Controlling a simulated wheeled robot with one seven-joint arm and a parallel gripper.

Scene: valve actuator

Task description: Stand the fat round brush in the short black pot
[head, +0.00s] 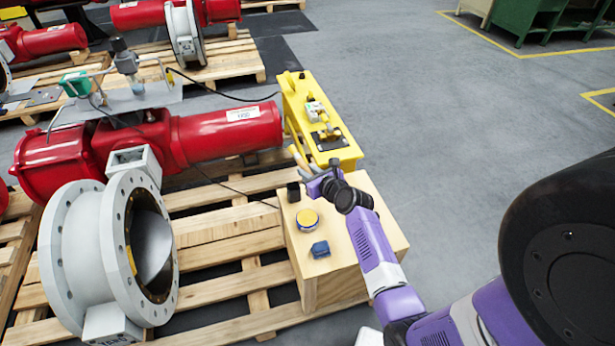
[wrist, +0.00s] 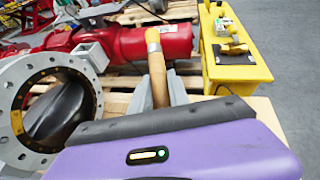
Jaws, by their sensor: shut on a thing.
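My gripper (head: 317,183) is above the back of a wooden box and shut on the fat round brush. In the wrist view the brush (wrist: 157,75) stands between the two grey fingers, its pale wooden shaft leaning slightly and its upper end yellow. Its lower end is hidden by my gripper's housing. In the head view a pale stick-like end (head: 297,157) pokes up beside my gripper. The short black pot (head: 293,192) stands on the box just left of my gripper, apart from it. The pot's inside is too small to make out.
On the box top (head: 341,239) are a round yellow-lidded tin (head: 307,218) and a blue block-like thing (head: 320,249). A yellow bench (head: 318,115) with parts stands behind. A red actuator (head: 225,135) and a grey flanged valve (head: 110,250) lie on pallets to the left.

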